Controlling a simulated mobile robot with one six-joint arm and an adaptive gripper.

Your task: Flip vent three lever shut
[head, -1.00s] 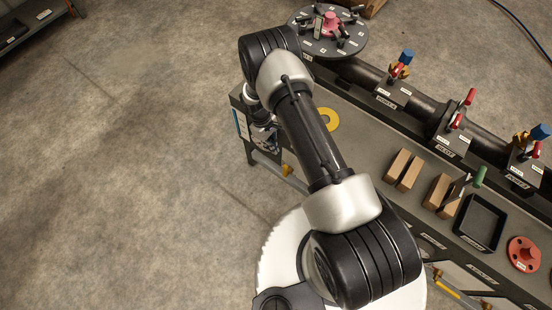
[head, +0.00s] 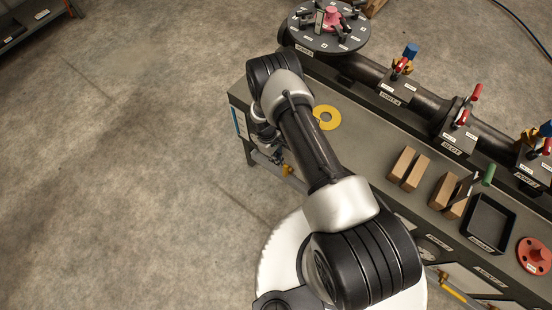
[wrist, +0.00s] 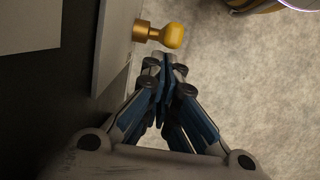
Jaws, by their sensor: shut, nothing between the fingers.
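A yellow lever with a rounded knob on a brass stem (wrist: 172,36) sticks out from a grey panel edge in the wrist view. It lies just beyond my fingertips, apparently apart from them. My gripper (wrist: 167,68) is shut and empty, its blue-grey fingers together. In the head view a yellow lever (head: 287,170) shows at the bench's front side below the left end, beside my wrist. Another yellow handle (head: 452,288) is further right along the front. No vent number is readable, so I cannot tell which lever is vent three. My fingertips are hard to make out in the head view.
The grey bench (head: 350,150) carries a dark pipe with valves, a round flange plate (head: 345,42), a yellow ring (head: 326,118), wooden blocks (head: 408,168), a black tray (head: 488,222) and a red flange (head: 534,255). Open concrete floor (head: 110,170) lies left.

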